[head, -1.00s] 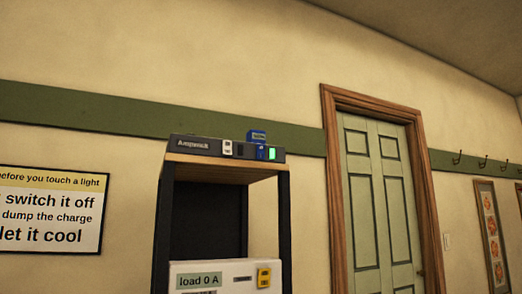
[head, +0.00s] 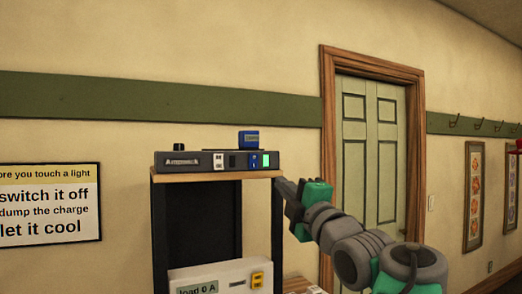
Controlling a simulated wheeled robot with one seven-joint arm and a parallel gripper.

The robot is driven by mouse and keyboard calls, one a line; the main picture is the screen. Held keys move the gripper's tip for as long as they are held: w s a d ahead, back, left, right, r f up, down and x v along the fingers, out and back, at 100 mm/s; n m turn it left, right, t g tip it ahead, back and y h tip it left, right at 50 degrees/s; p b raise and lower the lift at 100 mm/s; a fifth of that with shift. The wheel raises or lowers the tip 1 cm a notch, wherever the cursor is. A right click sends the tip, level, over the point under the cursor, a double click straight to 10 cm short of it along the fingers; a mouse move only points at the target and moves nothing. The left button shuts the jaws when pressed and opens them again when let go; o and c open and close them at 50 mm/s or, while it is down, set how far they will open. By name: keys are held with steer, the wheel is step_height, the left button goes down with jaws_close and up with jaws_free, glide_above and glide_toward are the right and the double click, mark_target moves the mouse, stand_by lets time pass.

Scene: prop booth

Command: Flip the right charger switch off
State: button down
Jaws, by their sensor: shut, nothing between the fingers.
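A dark charger (head: 200,165) labelled Ampwick lies on top of the shelf unit. Its front has a white left switch (head: 219,161) with a dark window beside it. Toward the right end is a small blue-and-white right switch (head: 254,160), next to a lit green lamp (head: 266,160). The switch's lever position is too small to tell. My gripper (head: 279,184) is shut and empty, just right of and below the charger's right end, near the shelf top's right edge. I cannot tell whether it touches the shelf.
A blue box (head: 248,140) and a black knob-like piece (head: 179,147) show above the charger. The wooden shelf top (head: 215,175) has dark posts. Below is a white box (head: 215,278) reading "load 0 A" with a yellow switch (head: 257,280). A green door (head: 370,160) stands behind my arm.

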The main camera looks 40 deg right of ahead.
mark_target(257, 156)
steer(key=shift+s+r, duration=0.15)
steer(key=shift+r, duration=0.1)
steer(key=p+x, duration=0.6)
steer(key=x, duration=0.7)
steer(key=shift+d+r, duration=0.1)
steer(key=shift+r, duration=0.1)
steer(key=shift+w+d+p, duration=0.15)
steer(key=shift+w+p, duration=0.2)
steer(key=shift+w, duration=0.05)
steer(key=shift+d+r, duration=0.1)
